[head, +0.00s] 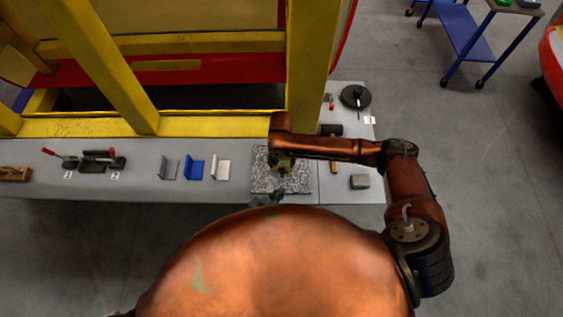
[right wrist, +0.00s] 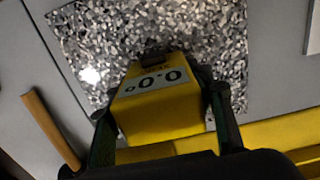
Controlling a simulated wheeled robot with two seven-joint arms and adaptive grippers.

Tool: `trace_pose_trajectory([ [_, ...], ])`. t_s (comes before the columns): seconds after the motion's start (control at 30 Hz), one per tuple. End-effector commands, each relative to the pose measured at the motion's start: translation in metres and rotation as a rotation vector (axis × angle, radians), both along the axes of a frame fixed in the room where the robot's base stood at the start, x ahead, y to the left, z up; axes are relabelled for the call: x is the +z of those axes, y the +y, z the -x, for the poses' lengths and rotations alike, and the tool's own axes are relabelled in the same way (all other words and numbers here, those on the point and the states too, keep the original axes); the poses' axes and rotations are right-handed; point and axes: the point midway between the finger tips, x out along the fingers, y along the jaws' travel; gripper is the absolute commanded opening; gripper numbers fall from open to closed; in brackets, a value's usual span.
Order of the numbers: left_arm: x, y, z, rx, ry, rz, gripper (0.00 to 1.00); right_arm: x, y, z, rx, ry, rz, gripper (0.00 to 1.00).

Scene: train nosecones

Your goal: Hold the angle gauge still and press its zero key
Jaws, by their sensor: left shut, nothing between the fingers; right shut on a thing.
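The yellow angle gauge (right wrist: 158,112) sits over the speckled granite plate (head: 262,184), and its display reads 0.0° in the right wrist view. My right gripper (right wrist: 162,108) is shut on the gauge, one finger on each side. In the head view the gauge (head: 287,165) is partly hidden under my right wrist. My left gripper (head: 268,198) is shut and empty at the front edge of the plate, close to the gauge. A small dark piece shows at the gauge's far edge in the right wrist view; I cannot tell if it is the zero key.
On the grey table (head: 226,191), a blue angle block (head: 194,167) and a white angle block (head: 220,170) stand left of the plate. A brass-coloured bar (head: 334,167) and a grey block (head: 359,181) lie to its right. A yellow frame (head: 215,126) runs behind.

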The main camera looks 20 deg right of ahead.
Motion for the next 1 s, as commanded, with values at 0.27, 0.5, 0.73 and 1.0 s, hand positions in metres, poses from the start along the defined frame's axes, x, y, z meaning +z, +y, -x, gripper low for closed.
trace_pose_trajectory([
  [0.27, -0.0001, -0.0001, -0.0002, 0.000, 0.000, 0.000, 0.00, 0.0001, -0.0004, -0.0004, -0.001, -0.001, 0.000, 0.31],
  [0.5, -0.0001, -0.0001, -0.0002, 0.000, 0.000, 0.000, 0.00, 0.0001, -0.0004, -0.0004, -0.001, -0.001, 0.000, 0.59],
  [0.73, 0.0000, -0.0001, -0.0002, 0.000, 0.000, 0.000, 0.00, 0.0001, -0.0003, -0.0002, 0.000, -0.001, 0.000, 0.69],
  [1.0, 0.0000, -0.0001, -0.0002, 0.000, 0.000, 0.000, 0.00, 0.0051, 0.0001, -0.0007, 0.000, -0.001, -0.001, 0.69],
])
